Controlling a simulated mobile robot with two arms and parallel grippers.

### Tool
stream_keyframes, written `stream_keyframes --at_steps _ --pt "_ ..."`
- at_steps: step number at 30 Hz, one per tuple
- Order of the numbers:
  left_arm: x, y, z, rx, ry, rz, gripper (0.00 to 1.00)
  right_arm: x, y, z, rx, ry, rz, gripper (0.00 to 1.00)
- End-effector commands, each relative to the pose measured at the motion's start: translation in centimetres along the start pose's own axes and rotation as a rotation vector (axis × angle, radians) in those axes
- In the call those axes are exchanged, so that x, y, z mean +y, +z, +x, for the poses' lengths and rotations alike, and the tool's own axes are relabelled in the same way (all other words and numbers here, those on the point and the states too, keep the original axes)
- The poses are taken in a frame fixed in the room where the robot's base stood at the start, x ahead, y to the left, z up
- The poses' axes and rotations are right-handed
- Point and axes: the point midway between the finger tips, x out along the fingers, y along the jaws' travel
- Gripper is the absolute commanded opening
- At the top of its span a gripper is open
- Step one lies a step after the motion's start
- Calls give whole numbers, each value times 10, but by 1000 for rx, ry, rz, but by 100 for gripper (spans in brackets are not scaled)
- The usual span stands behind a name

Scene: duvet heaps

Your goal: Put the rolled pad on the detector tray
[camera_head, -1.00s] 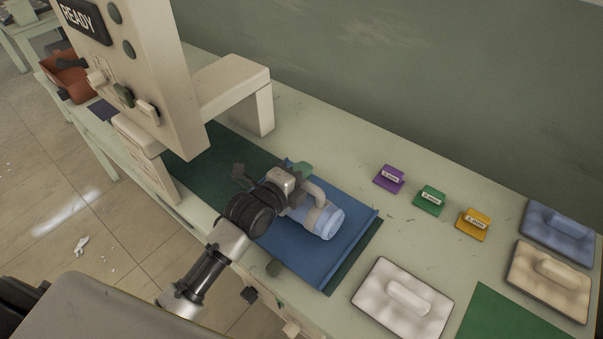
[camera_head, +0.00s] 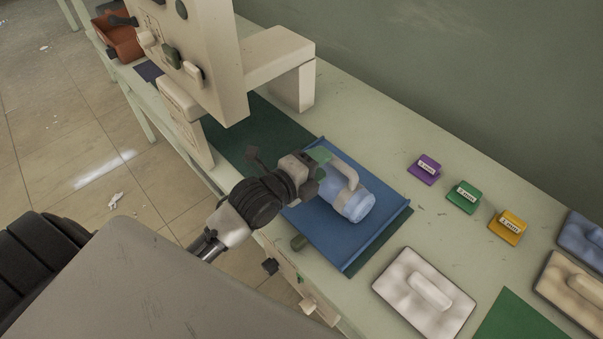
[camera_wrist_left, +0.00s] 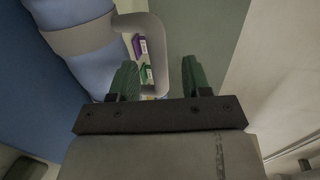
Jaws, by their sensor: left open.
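The rolled pad (camera_head: 345,190) is a light blue roll with grey bands and a grey handle loop. It lies on the blue tray (camera_head: 365,250), which I take for the detector tray. My left gripper (camera_head: 322,164) is at the roll's left end, close to the handle, with its green fingers apart. In the left wrist view the roll (camera_wrist_left: 85,60) fills the upper left, and the handle appears between the open fingers (camera_wrist_left: 160,78). Whether a finger touches the handle I cannot tell. My right gripper is not in view.
A cream machine (camera_head: 205,60) with a bridge-like arm (camera_head: 280,50) stands behind left. Purple (camera_head: 425,169), green (camera_head: 466,197) and orange (camera_head: 508,227) labelled blocks sit to the right. A white pad (camera_head: 425,293) lies in front right. Bare bench separates the tray from the blocks.

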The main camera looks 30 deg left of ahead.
Motion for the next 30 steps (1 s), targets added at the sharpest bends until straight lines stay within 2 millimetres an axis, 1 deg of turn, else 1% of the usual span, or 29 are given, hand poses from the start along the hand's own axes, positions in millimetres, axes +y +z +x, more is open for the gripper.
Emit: stream_keyframes --at_steps 1,4,6,10,15,27,30 --pt "3 0 -12 0 3 2 48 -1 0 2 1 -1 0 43" --pt "2 0 -31 1 2 2 48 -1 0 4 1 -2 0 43" --pt "2 0 -41 0 3 0 48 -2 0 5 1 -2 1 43" --pt "1 0 -54 0 0 1 48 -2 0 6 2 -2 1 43" --pt "0 0 -59 0 0 -1 48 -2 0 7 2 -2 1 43" --pt "0 0 -58 0 0 -1 48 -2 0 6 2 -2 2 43" --pt "6 2 -56 -6 10 -15 48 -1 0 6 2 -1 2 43"
